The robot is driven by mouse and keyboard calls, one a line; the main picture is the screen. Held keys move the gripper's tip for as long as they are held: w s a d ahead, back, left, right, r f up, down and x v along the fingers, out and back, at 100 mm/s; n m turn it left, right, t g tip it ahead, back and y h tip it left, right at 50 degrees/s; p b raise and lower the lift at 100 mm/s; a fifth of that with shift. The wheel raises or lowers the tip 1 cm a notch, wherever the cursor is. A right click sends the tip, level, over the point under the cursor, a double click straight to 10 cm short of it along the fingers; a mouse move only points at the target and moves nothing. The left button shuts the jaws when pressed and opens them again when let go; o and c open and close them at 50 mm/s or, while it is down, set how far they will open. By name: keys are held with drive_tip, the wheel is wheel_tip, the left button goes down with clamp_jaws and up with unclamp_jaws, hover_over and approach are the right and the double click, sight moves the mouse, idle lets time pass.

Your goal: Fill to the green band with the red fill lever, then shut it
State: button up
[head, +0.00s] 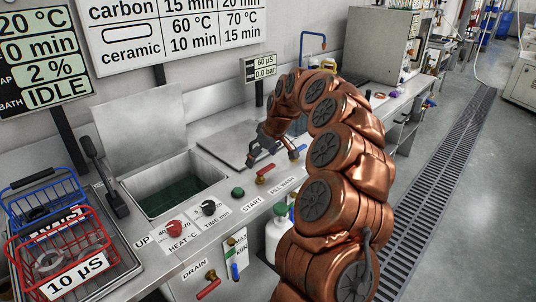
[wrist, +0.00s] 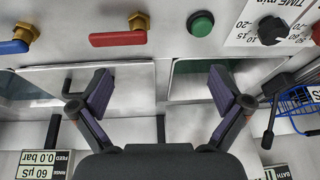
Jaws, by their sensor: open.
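The red fill lever (head: 266,174) sits on a brass valve on the bench's front strip, by the FILL label. In the wrist view the red lever (wrist: 118,39) lies sideways along the strip. My gripper (head: 262,154) is open and empty above the steel lid, just behind the lever and apart from it. Its fingers also show in the wrist view (wrist: 165,90). The open tank (head: 180,192) has a dark green interior; its liquid level is unclear. A small level gauge (head: 237,255) with a MAX label is on the front panel; its green band is too small to read.
A blue lever (head: 293,153) is right of the red one; a green START button (head: 238,192) is left. A red drain lever (head: 208,289) is lower down. Wire baskets (head: 60,245) stand at left. The feed display (head: 264,67) reads 0.0 bar. The lid's top is clear.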

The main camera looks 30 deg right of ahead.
drive_tip(key=p, duration=0.1)
approach(266, 168)
drive_tip(key=shift+h, duration=0.3)
drive_tip(key=shift+p+x, duration=0.75)
drive_tip(key=shift+x, duration=3.35)
drive_tip(key=shift+a, duration=0.15)
drive_tip(key=shift+c, duration=0.4)
